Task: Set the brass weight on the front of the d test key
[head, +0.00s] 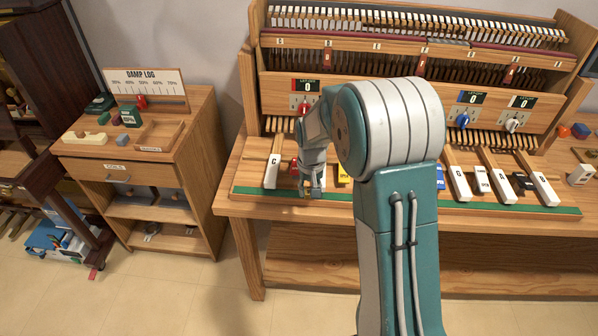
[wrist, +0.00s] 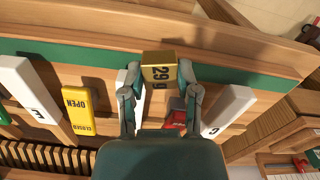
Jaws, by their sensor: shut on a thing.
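The brass weight (wrist: 159,72), a small gold block marked 29 g, is held between the two fingers of my gripper (wrist: 160,92) in the wrist view. In the head view my gripper (head: 311,190) is low over the front of the keys, just right of the white C key (head: 272,172). The C key also shows in the wrist view (wrist: 226,110), and the white E key (wrist: 27,90) is on the other side. A white key end (wrist: 122,76), by its place the D key, shows beside the weight, mostly hidden. I cannot tell whether the weight touches it.
A green strip (head: 480,206) runs along the front of the bench. A yellow tag (wrist: 77,108) marked OPEN and CLOSED and a red block (wrist: 176,120) lie near my fingers. More white keys, such as G (head: 459,185), stand to the right. A side cabinet (head: 140,172) is at left.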

